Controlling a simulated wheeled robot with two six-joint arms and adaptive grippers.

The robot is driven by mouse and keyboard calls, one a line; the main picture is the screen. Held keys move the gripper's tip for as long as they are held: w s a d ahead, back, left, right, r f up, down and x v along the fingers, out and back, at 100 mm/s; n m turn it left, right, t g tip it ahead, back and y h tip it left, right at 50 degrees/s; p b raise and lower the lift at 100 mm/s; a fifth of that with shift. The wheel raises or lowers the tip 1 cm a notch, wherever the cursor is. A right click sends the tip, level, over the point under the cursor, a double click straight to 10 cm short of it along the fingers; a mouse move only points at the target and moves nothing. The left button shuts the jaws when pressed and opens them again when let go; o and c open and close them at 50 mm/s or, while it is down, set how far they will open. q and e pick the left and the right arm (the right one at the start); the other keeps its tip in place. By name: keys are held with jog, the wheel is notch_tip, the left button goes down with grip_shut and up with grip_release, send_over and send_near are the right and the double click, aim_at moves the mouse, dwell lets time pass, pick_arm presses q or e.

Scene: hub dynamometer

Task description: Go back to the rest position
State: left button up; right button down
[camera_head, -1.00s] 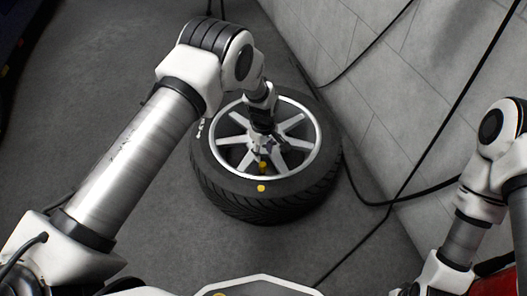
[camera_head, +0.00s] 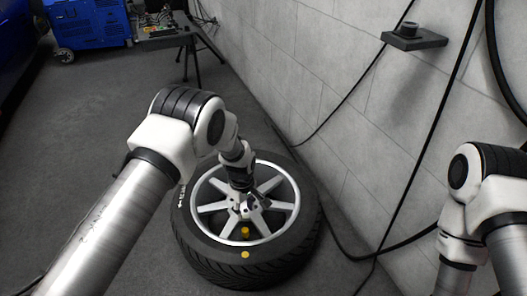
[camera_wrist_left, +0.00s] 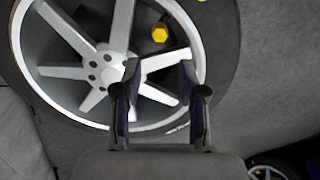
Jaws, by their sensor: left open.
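A wheel with a black tyre (camera_head: 290,255) and silver spoked rim (camera_head: 284,206) lies flat on the floor. My left arm reaches over it from the left. My left gripper (camera_head: 247,207) is over the rim near the hub and partly hidden by its own wrist. In the left wrist view the gripper (camera_wrist_left: 159,72) is open, with nothing between its fingers, in front of the silver spokes (camera_wrist_left: 122,25). I cannot tell the gap to the rim. A yellow piece (camera_head: 245,232) shows inside the rim and in the left wrist view (camera_wrist_left: 160,33). My right gripper is out of view.
A grey wall (camera_head: 330,110) with black cables stands close to the right of the wheel, with a small dark shelf (camera_head: 414,39) on it. A blue cabinet (camera_head: 90,25) and a dark stand (camera_head: 180,38) are at the back left. The floor between is clear.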

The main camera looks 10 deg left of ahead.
pick_arm(q)
jog(key=s+a+f, duration=0.1)
jog(key=s, duration=0.2)
jog(key=s+a+f+g, duration=0.1)
jog(key=s+f, duration=0.1)
jog(key=s, duration=0.1)
jog(key=s+a+f+g, duration=0.1)
jog(key=s+f, duration=0.1)
jog(key=s, duration=0.1)
jog(key=shift+s+a+n, duration=0.25)
jog(key=shift+a+n, duration=0.05)
jog(key=shift+n, duration=0.1)
jog(key=s+a+m, duration=0.2)
jog(key=s+m, duration=0.2)
jog(key=s, duration=1)
jog(key=s+a+m, duration=0.2)
jog(key=s+m, duration=0.2)
jog(key=s, duration=1)
notch_tip(320, 180, up, 35)
jog(key=w+m+t+p, duration=0.2)
jog(key=m+p, duration=0.1)
jog(key=p, duration=3.2)
jog(key=shift+w+r+m, duration=0.2)
jog(key=shift+m, duration=0.1)
